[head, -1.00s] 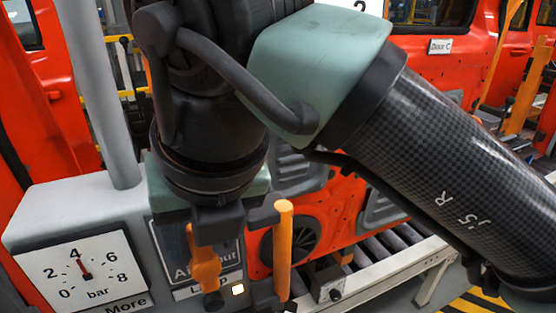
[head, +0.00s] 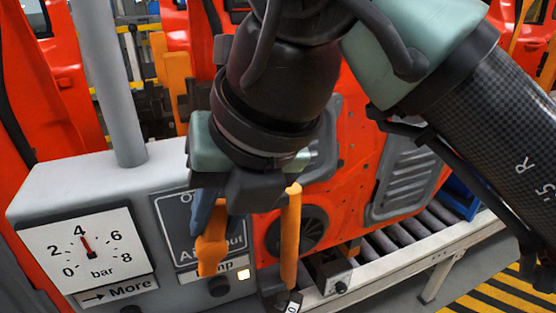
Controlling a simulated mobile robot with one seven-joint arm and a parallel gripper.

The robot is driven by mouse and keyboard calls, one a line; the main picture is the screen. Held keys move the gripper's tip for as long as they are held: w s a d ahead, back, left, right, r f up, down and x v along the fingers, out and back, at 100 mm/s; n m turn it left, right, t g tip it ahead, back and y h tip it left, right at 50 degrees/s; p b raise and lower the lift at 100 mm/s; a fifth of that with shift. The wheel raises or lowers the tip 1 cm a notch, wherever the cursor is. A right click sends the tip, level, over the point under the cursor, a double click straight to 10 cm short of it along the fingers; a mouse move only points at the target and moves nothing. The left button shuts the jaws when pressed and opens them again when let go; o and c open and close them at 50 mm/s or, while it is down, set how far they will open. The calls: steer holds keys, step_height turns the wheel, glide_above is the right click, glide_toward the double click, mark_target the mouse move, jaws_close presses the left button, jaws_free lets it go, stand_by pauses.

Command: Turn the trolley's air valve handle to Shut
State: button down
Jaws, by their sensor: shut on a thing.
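The air plate (head: 186,232) is a dark sign on the trolley's grey front (head: 160,205), partly hidden by my gripper. The orange valve handle (head: 211,247) stands in front of this plate and hangs downward in the head view. My gripper (head: 206,212) reaches down from above and is shut on the handle's upper part. A blue part shows beside the orange there. The exact contact is hidden by the dark gripper body. On the plate, the ends of the words show, with "ut" to the right of the handle.
An upright orange bar (head: 291,240) stands close to the gripper's right side. A pressure gauge (head: 88,250) has its needle near 4. A lit lamp button (head: 243,274) is below the plate. A grey post (head: 112,90) rises at left. A roller conveyor (head: 400,240) runs behind.

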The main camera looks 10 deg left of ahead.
steer(key=g+y+b, duration=0.1)
steer(key=y, duration=0.1)
steer(key=w+d+f+m+g+y+b, duration=0.1)
steer(key=y+b, duration=0.1)
steer(key=d+f+g+y+b, duration=0.1)
steer(key=y+b, duration=0.1)
steer(key=shift+w+m, duration=0.2)
steer(key=shift+m, duration=0.1)
steer(key=y+b, duration=0.1)
steer(key=f+g+y+b, duration=0.1)
steer(key=b, duration=0.1)
steer(key=m+g+y+b, duration=0.1)
steer(key=shift+w+d+f+y+b, duration=0.2)
steer(key=shift+d+f+y+b, duration=0.1)
steer(key=shift+y+b, duration=0.1)
steer(key=shift+f+m+g+y+b, duration=0.25)
steer(key=shift+y+b, duration=0.25)
steer(key=shift+b, duration=0.15)
steer(key=shift+f+m+g+y+b, duration=0.15)
steer(key=shift+m+y+b, duration=0.1)
steer(key=shift+y+b, duration=0.65)
steer(key=shift+b, duration=0.1)
steer(key=c, duration=0.7)
jaws_free()
